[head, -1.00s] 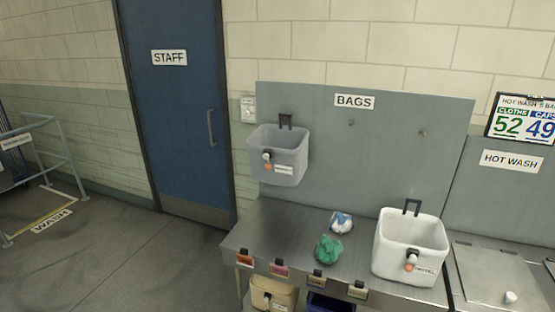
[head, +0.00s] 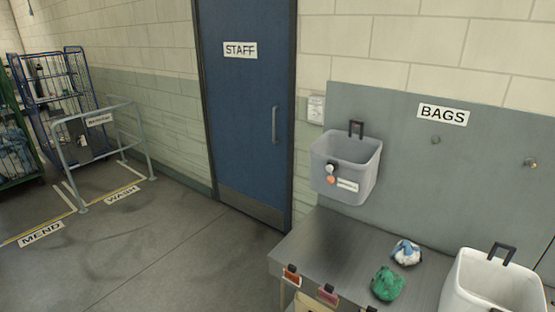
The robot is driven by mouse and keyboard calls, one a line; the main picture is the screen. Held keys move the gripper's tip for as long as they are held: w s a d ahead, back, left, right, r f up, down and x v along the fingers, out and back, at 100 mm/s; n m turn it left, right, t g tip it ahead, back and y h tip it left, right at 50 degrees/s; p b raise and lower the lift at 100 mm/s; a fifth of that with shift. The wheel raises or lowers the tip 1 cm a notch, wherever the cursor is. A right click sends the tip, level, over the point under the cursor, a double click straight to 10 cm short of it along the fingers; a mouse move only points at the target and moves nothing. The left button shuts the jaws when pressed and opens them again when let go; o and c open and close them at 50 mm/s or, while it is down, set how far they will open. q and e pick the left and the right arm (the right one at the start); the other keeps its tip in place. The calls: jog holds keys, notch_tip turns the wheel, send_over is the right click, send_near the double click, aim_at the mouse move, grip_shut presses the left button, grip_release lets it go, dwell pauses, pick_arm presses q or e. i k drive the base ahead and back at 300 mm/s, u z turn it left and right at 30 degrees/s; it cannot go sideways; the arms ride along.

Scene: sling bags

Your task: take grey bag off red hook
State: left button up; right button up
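The grey bag (head: 345,168) is an open-topped bin-like bag with a dark handle loop. It hangs upright on the grey back panel (head: 385,110), left of the BAGS sign (head: 443,115). A white knob, an orange dot and a white label show on its front. The hook behind it is hidden, so I cannot tell its colour. Two other hooks on the panel are bare: a greenish one (head: 435,140) and a yellowish one (head: 530,163). Neither of my grippers is in view.
A steel bench (head: 325,243) stands below the bag, with a green cloth bundle (head: 388,284), a blue-and-white bundle (head: 406,252) and a white bag (head: 492,284). A blue STAFF door (head: 240,120) is to the left. Open floor lies before a metal rail (head: 100,150) and a blue cage trolley (head: 60,95).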

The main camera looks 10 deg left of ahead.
aim_at(355, 158)
jog(key=u, duration=0.75)
jog(key=i, duration=0.9)
jog(key=u, duration=0.65)
jog(key=i, duration=1.4)
jog(key=z, duration=0.6)
jog(key=i, duration=0.85)
jog(key=z, duration=0.85)
